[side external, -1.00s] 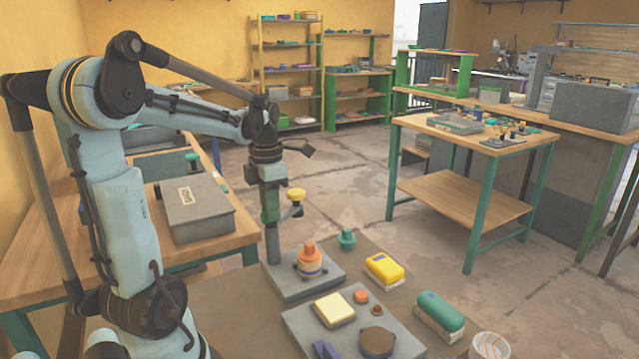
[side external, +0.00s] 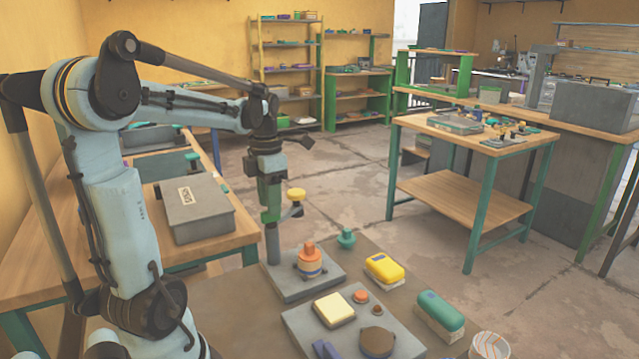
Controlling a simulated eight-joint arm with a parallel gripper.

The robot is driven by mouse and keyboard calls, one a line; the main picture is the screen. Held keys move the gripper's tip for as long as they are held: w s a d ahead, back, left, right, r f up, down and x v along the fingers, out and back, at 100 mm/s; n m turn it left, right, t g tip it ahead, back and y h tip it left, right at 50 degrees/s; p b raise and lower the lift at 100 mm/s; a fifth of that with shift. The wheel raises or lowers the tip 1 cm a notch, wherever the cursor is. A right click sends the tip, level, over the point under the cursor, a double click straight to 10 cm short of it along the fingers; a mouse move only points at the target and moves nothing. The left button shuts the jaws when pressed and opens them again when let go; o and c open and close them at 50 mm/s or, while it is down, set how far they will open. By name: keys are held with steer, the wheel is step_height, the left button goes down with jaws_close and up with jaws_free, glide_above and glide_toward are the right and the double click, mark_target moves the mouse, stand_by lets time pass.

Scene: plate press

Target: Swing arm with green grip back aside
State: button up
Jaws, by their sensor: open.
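The press stands on a grey base plate (side external: 288,287) with an upright grey post (side external: 273,245). A green grip (side external: 271,203) shows at the upper part of the post, and a swing arm with a yellow knob (side external: 296,195) sticks out to its right. An orange-topped round piece (side external: 310,260) stands on the base plate. My gripper (side external: 270,174) is open and points down just above the green grip. Its fingertips are small and dark, and I cannot tell whether they touch the grip.
A grey fixture plate (side external: 345,335) with a cream block (side external: 334,309) lies in front. A teal knob piece (side external: 346,239), a yellow block (side external: 384,270) and a green block (side external: 440,312) stand on the right. A grey box (side external: 195,208) sits on the left bench.

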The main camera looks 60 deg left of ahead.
step_height(320, 180, up, 10)
steer(key=shift+r, duration=0.15)
stand_by(0.3)
steer(key=w+d+f+n+t, duration=0.1)
steer(key=d+f+n+t, duration=0.1)
steer(key=d+f+n, duration=0.2)
steer(key=w+d+f+n+t, duration=0.1)
steer(key=d+f+n, duration=0.3)
steer(key=d+n, duration=0.7)
steer(key=w+d+f+n+t, duration=0.1)
steer(key=d+f+n+t, duration=0.3)
steer(key=n, duration=1.6)
steer(key=shift+d+f+n, duration=0.15)
steer(key=shift+d+n, duration=0.25)
steer(key=shift+d, duration=1.5)
steer(key=shift+w, duration=0.1)
